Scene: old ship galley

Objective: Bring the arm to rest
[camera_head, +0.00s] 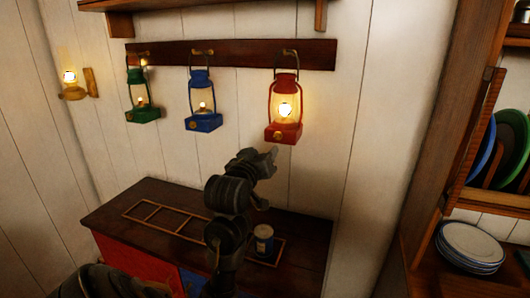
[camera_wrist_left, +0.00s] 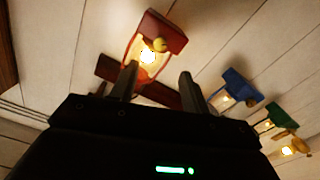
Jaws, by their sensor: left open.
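My left arm rises from the bottom of the head view. Its gripper (camera_head: 270,158) is just below and left of the red lantern (camera_head: 283,134), and nothing shows between its fingers. In the left wrist view the gripper (camera_wrist_left: 157,84) has its two fingers apart, with the red lantern (camera_wrist_left: 163,32) beyond the tips. The red lantern is lit and hangs by its handle from a hook on the dark wall rail (camera_head: 235,53). I cannot tell how wide the gap from fingers to lantern is. My right gripper is not in view.
A blue lantern (camera_head: 203,122) and a green lantern (camera_head: 143,114) hang left of the red one. A yellow wall lamp (camera_head: 72,93) is farther left. Below stands a dark-topped cabinet (camera_head: 110,213) with a can (camera_head: 264,240). Stacked plates (camera_head: 470,243) sit on the right shelf.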

